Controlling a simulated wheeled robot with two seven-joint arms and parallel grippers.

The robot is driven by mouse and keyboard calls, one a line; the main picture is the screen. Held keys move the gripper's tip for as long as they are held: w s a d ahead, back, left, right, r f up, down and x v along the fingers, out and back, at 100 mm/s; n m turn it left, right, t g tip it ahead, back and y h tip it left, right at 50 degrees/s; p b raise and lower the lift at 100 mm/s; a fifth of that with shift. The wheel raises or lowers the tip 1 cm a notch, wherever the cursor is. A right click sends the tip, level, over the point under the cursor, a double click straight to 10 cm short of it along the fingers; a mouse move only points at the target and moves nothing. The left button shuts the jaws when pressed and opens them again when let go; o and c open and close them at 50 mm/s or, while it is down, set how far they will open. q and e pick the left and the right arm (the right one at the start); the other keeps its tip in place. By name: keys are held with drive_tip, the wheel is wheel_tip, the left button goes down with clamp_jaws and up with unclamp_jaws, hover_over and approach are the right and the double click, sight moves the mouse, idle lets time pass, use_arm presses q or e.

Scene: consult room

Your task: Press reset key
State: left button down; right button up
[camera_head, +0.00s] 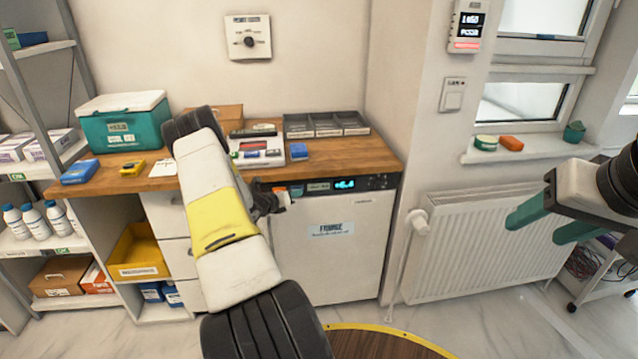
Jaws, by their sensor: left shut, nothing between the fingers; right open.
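The white fridge (330,247) stands under the right end of the wooden counter. Its dark control panel (365,184) has a lit blue display (345,184) and small keys to the right of it, too small to read, so I cannot tell which is the reset key. My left gripper (279,197) is shut and empty in front of the upper left of the fridge, mostly hidden by my arm; whether it touches the panel I cannot tell. My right gripper (545,221) has teal fingers, is open and empty, and is in front of the radiator, away from the fridge.
The counter (352,156) bears a teal cool box (124,126), a grey divided tray (327,124) and small blue and yellow items. A radiator (462,255) stands right of the fridge, with a valve (418,222) between. A wall unit with a screen (468,26) hangs upper right.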

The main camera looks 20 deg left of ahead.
use_arm(q)
drive_tip(key=shift+s+d, duration=0.35)
drive_tip(key=shift+s, duration=0.25)
drive_tip(key=s+d, duration=0.1)
drive_tip(key=s, duration=0.2)
drive_tip(key=s+d, duration=0.1)
drive_tip(key=shift+s+d, duration=0.15)
drive_tip(key=shift+d, duration=0.15)
idle(0.6)
